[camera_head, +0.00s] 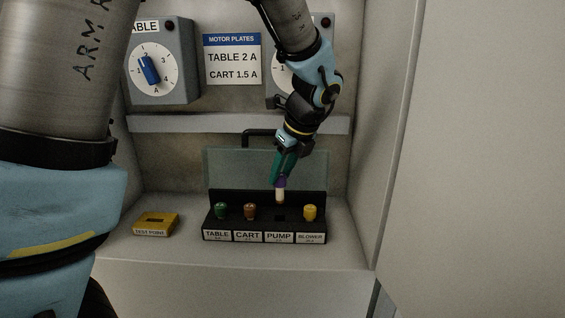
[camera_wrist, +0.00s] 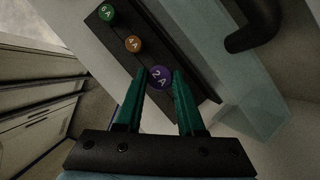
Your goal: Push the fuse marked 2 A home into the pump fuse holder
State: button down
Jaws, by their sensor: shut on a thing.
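The fuse marked 2 A has a purple cap and a pale body. In the head view this fuse (camera_head: 281,190) hangs upright above the slot labelled PUMP, with its lower end apart from or just over the opening. In the wrist view its cap (camera_wrist: 159,77) shows the 2 A mark between the fingertips. My gripper (camera_head: 283,178) is shut on the fuse with its green fingers, which also show in the wrist view (camera_wrist: 160,86). The fuse holder block (camera_head: 264,237) is black with labels TABLE, CART, PUMP and BLOWER. The pump slot (camera_head: 281,217) looks empty.
A green fuse (camera_head: 221,210), a brown-orange fuse (camera_head: 249,211) and a yellow fuse (camera_head: 310,212) stand in the other slots. A clear raised cover (camera_head: 235,170) stands behind. A yellow test point box (camera_head: 155,223) sits left. A cabinet wall (camera_head: 375,140) rises on the right.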

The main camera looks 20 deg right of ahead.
aim_at(282, 202)
jog(key=shift+w+d, duration=0.1)
jog(key=shift+w, duration=0.05)
jog(key=shift+r+p, duration=0.1)
jog(key=shift+p, duration=0.2)
jog(key=shift+f+b, duration=1)
jog(key=shift+f, duration=1.1)
jog(key=shift+f+b, duration=1.45)
jog(key=shift+f, duration=0.95)
jog(key=shift+c, duration=2.2)
grip_release()
jog(key=b+v, duration=0.1)
jog(key=v, duration=1)
